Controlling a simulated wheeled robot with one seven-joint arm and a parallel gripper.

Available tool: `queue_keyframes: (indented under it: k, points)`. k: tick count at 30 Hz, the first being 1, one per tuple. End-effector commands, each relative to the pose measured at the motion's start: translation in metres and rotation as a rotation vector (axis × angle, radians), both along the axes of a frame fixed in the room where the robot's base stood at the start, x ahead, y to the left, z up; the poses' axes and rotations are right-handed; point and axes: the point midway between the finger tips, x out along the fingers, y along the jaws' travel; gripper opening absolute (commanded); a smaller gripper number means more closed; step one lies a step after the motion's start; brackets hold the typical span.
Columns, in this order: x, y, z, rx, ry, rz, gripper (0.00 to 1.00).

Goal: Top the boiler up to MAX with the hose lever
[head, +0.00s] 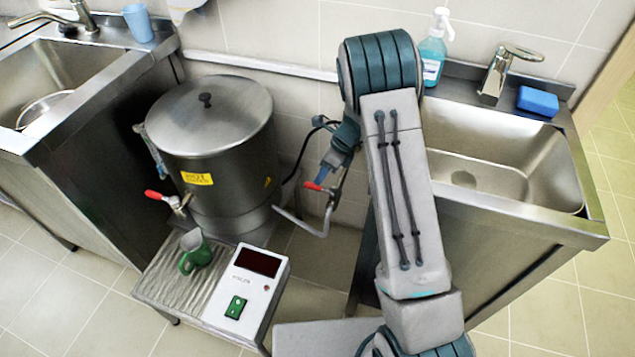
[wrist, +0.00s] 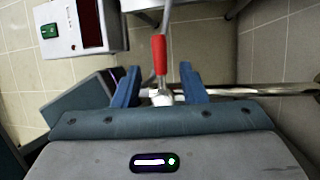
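The boiler (head: 215,140) is a steel pot with a closed lid and a yellow label. A narrow gauge (head: 150,150) shows on its left side; its level and MAX mark are too small to read. The hose lever (head: 313,186) has a red handle on a metal valve with a bent spout, to the right of the boiler. My gripper (head: 328,168) is right at it. In the wrist view the red lever (wrist: 159,55) stands between the blue fingers of my gripper (wrist: 160,72), with gaps on both sides. The fingers look open.
A red-handled boiler tap (head: 156,195) faces the front left. A green mug (head: 195,250) stands on the ribbed drip tray (head: 165,285). A control box (head: 250,290) with a dark display and green switch sits beside it. Sinks flank both sides, the right one (head: 500,170) near my arm.

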Motion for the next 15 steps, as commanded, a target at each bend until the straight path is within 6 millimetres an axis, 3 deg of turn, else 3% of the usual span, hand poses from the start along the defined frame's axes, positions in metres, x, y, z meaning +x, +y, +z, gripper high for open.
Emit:
queue_keyframes:
  k: [6,15]
  points:
    - [-0.001,0.014,-0.031,0.0,0.001,0.003,0.38]
    - [-0.001,0.019,-0.04,0.0,0.0,0.003,0.38]
